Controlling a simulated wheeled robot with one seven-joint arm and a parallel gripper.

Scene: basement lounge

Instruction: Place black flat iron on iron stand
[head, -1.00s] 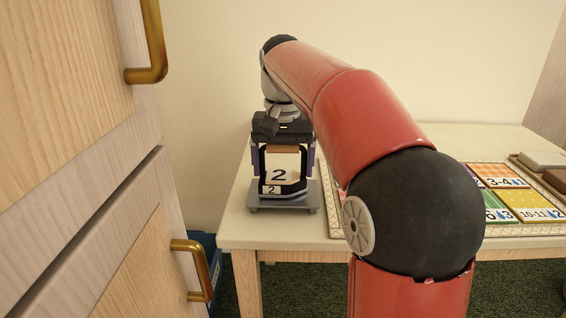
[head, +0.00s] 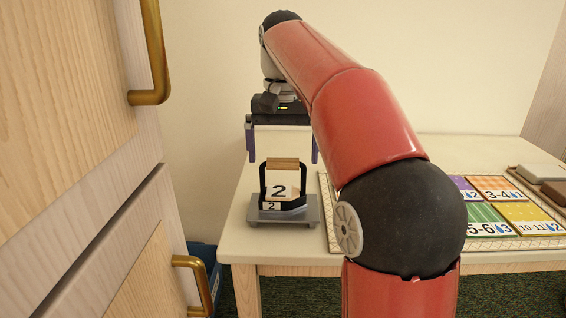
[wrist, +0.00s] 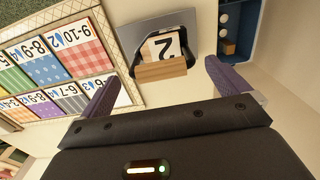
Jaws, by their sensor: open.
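The black flat iron (head: 283,190) has a wooden handle and a white label with the number 2. It sits upright on the grey iron stand (head: 312,214) at the left end of the table. In the wrist view the iron's wooden handle (wrist: 161,71) and the stand (wrist: 131,37) show beyond my fingers. My gripper (head: 282,158) is open and empty, above the iron, its purple fingers spread to either side of the handle and apart from it.
A woven tray (head: 335,225) with several coloured number cards (head: 497,188) lies to the right on the table (head: 238,230). A wooden cabinet with brass handles (head: 203,285) stands close on the left. A blue bin (head: 205,256) is on the floor beside the table.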

